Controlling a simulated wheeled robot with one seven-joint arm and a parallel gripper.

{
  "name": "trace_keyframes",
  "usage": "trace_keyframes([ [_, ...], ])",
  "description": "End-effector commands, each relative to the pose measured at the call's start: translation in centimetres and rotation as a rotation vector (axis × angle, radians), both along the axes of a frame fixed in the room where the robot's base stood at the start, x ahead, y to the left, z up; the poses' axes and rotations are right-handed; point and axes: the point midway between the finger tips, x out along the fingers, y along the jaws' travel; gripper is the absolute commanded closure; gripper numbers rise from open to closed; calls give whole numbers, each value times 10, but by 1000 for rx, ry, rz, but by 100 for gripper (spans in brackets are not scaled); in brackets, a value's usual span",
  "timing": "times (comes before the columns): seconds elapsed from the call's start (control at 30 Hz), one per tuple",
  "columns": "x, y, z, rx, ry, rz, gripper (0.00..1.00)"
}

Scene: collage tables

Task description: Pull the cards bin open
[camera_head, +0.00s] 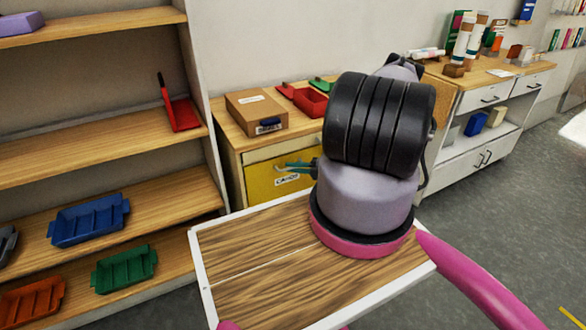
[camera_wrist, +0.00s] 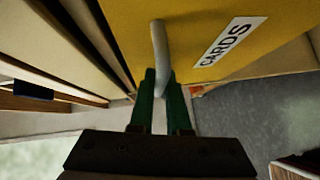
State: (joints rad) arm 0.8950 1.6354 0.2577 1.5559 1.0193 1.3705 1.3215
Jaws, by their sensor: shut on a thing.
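The cards bin (camera_head: 262,184) is a yellow drawer front with a white CARDS label, set in a wooden cabinet under a counter. It fills the top of the wrist view (camera_wrist: 185,20), where the label (camera_wrist: 230,41) reads clearly. A pale curved handle (camera_wrist: 158,45) stands out from the yellow front. My gripper (camera_wrist: 161,82) has green fingers, shut on this handle near its lower end. In the head view my gripper (camera_head: 292,166) reaches the bin's right part from behind my arm. My arm hides the cabinet's right side. I cannot tell how far the bin stands out.
A cardboard box (camera_head: 257,112) and red trays (camera_head: 306,100) sit on the cabinet top. A tall shelf (camera_head: 100,125) with blue and green trays stands close at left. A white cabinet (camera_head: 490,120) stands at right. Grey floor (camera_head: 490,220) is open at right.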

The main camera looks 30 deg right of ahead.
Motion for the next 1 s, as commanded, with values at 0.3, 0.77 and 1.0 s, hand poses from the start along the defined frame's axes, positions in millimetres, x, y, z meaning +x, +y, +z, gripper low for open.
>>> trace_keyframes([
  [0.3, -18, -2, 0, -1, 3, -2, 100],
  [0.77, -119, -5, 0, -1, 3, -3, 100],
  [1.0, -161, -7, 0, -1, 3, -3, 100],
])
